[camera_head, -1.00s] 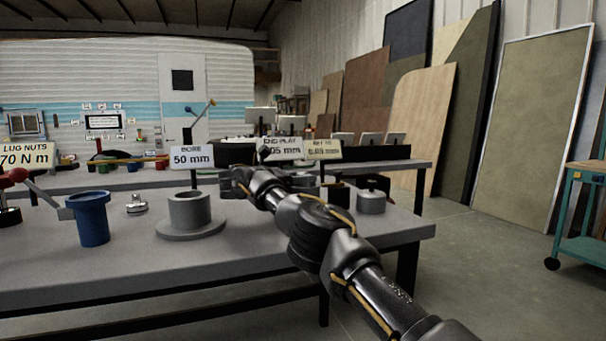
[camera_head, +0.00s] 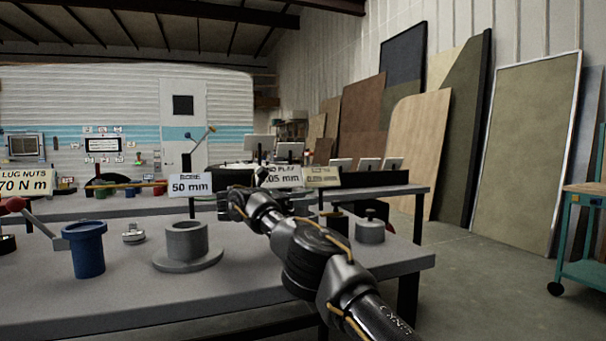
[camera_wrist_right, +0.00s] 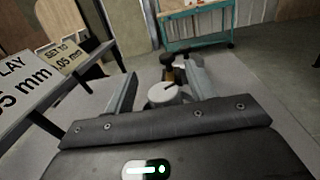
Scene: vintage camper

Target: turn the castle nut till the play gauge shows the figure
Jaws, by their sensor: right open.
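My right gripper (camera_wrist_right: 162,70) is open in the right wrist view, its two fingers apart. A pale round part with a dark mark on top (camera_wrist_right: 163,93) shows between the fingers. A brass and dark part (camera_wrist_right: 174,70) stands just beyond it. I cannot tell which of these is the castle nut or the gauge, and no gauge reading is legible. In the head view my right arm crosses the bench and hides much of this spot. The end play sign (camera_head: 283,177) and the set-to sign (camera_head: 322,177) stand behind it. My left gripper is not in view.
On the bench (camera_head: 130,285) stand a grey flanged hub (camera_head: 187,243), a blue cup (camera_head: 87,250) and a small metal part (camera_head: 133,234). A lidded grey pot (camera_head: 370,230) is near the right edge. A teal cart (camera_head: 585,240) stands beyond on open floor.

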